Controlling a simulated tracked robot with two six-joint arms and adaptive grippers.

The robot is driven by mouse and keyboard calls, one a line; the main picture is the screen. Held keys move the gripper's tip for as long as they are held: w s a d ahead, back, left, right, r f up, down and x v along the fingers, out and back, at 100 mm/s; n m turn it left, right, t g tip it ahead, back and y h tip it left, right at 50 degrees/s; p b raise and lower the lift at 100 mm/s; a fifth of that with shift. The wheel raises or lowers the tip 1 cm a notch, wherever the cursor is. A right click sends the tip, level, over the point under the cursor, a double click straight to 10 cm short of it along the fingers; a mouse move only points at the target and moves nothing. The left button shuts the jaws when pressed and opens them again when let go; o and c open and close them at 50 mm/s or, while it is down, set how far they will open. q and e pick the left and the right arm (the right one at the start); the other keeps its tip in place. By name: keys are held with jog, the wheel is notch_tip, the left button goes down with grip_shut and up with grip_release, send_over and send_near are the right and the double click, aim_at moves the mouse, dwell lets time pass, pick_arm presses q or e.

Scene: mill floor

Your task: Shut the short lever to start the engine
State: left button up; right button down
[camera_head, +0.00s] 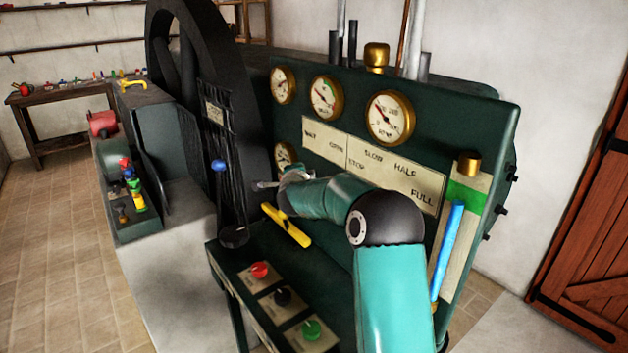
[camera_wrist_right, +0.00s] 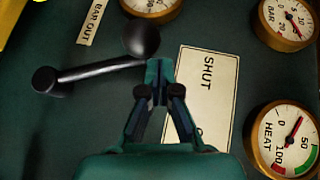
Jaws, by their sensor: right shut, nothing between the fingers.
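The short lever (camera_wrist_right: 92,73) is a black bar in the right wrist view. Its round pivot cap is at the left and its black ball knob at the upper right, beside the cream SHUT plate (camera_wrist_right: 215,75). My right gripper (camera_wrist_right: 160,88) is shut and empty. Its tips appear just below the ball knob in that view, near the plate's edge; I cannot tell whether they touch the lever. In the head view my right arm reaches left across the panel, and I cannot make out the short lever there. My left gripper is out of view.
The green panel carries several brass gauges (camera_head: 389,117). A yellow handle (camera_head: 287,225), a black knob (camera_head: 233,236) and a blue-knobbed lever (camera_head: 219,165) stand near my right arm. Below is a console with red, black and green knobs (camera_head: 310,328). A dark flywheel stands behind.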

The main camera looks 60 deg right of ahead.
jog(key=s+a+r+b, duration=0.1)
jog(key=s+a+r, duration=0.55)
jog(key=a, duration=0.25)
jog(key=w+a+f+n+y, duration=0.2)
jog(key=w+a+f, duration=0.2)
jog(key=f, duration=0.4)
jog(key=w+a+f+n+y, duration=0.2)
jog(key=w+a+f, duration=0.25)
jog(key=f, duration=0.35)
jog(key=w+a+f+n+y, duration=0.1)
jog(key=a+f+n+y, duration=0.5)
jog(key=a+f, duration=1.15)
jog(key=s+a+f+n+g+y, duration=0.3)
jog(key=s+a+f+n, duration=0.45)
jog(key=a+f, duration=0.5)
jog(key=s+a+f+n+g+y, duration=0.2)
jog(key=s+a+n, duration=0.2)
jog(key=s, duration=0.4)
jog(key=s+a+f+n+g+y, duration=0.2)
jog(key=s+a+f+n, duration=0.1)
jog(key=s+a, duration=0.4)
jog(key=shift+s+a+n+g+y, duration=0.15)
jog(key=shift+s+n+g+y, duration=0.15)
jog(key=shift+s+n, duration=0.65)
